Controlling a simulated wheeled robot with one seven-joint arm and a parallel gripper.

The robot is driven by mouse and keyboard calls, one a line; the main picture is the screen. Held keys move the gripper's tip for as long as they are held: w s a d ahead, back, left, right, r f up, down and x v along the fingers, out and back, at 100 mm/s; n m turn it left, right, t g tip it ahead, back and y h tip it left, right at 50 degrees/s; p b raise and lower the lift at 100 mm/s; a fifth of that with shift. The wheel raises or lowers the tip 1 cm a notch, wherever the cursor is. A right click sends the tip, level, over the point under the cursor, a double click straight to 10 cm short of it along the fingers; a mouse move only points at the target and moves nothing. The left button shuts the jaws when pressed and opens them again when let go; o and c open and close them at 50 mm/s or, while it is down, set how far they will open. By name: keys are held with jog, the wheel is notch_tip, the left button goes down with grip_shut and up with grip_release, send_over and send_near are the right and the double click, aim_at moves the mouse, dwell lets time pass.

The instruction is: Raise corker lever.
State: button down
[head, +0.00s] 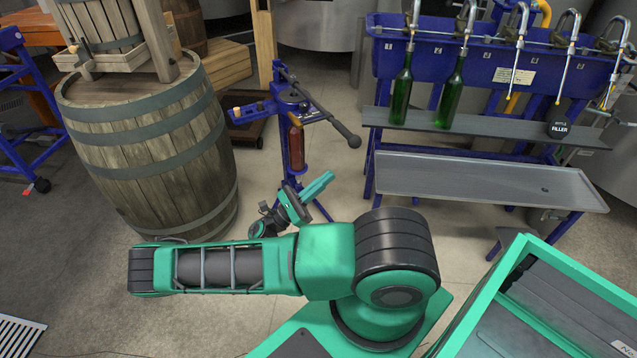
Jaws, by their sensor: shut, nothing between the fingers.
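The blue floor corker (262,107) stands beyond my arm, left of the picture's middle. A reddish-brown bottle (297,148) stands upright in the corker below the lever's pivot. My gripper (327,178) is in front of the corker's lower part, below the knob in the picture and apart from it. Its teal fingers are shut and empty and point up to the right. My gripper and arm hide part of the corker's legs.
A large wooden barrel (155,150) stands close on the left, with a slatted press (98,22) on top. On the right is a blue bottle filler (440,60) with two green bottles and a grey tray (480,180). Bare floor lies between corker and filler.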

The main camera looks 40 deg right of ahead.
jog(key=s+d+r, duration=0.2)
jog(key=d+r, duration=0.3)
jog(key=r, duration=0.2)
